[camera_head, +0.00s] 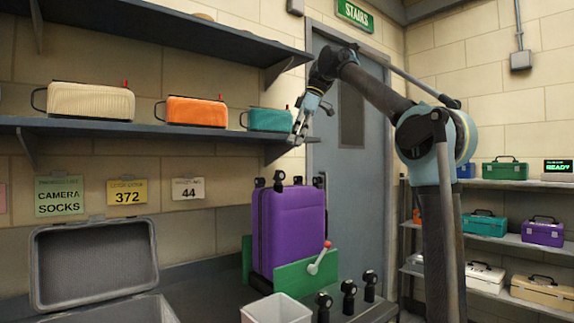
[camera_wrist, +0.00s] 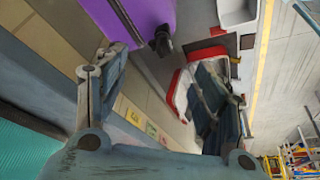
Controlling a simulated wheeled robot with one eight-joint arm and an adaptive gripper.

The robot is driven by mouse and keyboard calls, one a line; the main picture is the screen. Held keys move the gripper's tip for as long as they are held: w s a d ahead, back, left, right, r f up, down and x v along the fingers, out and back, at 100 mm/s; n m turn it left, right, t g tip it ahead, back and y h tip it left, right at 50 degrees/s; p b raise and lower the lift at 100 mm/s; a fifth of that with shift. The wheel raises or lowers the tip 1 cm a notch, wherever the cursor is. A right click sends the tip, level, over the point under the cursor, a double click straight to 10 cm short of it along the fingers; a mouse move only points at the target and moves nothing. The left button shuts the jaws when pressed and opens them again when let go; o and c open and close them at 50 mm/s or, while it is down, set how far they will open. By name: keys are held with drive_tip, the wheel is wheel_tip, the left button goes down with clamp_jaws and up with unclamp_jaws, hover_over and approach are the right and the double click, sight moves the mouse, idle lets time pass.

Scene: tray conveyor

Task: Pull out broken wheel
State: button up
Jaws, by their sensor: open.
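A purple suitcase (camera_head: 292,228) stands upside down on the bench, its black wheels pointing up. A taller middle wheel (camera_head: 279,180) rises above the one at the left (camera_head: 259,183); others are at the right end. I cannot tell which wheel is broken. A green clamp (camera_head: 305,277) with a red-knobbed lever (camera_head: 320,257) borders the suitcase. My gripper (camera_head: 299,128) is open and empty, above the suitcase and beside the shelf's end. In the wrist view, its spread fingers (camera_wrist: 165,62) frame the space below a suitcase corner and a black wheel (camera_wrist: 162,41).
Several spare wheels (camera_head: 349,294) stand on the bench's front right, near a white bin (camera_head: 276,309). An open grey case (camera_head: 95,262) is at left. A shelf (camera_head: 150,130) with a teal case (camera_head: 268,120) lies close to my gripper.

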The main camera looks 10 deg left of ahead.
sight(280, 175)
drive_tip(key=x, duration=1.6)
drive_tip(key=shift+f, duration=0.4)
drive_tip(key=c, duration=1.2)
drive_tip(key=shift+r, duration=2.85)
drive_tip(key=shift+c, duration=0.4)
drive_tip(key=shift+r, duration=2)
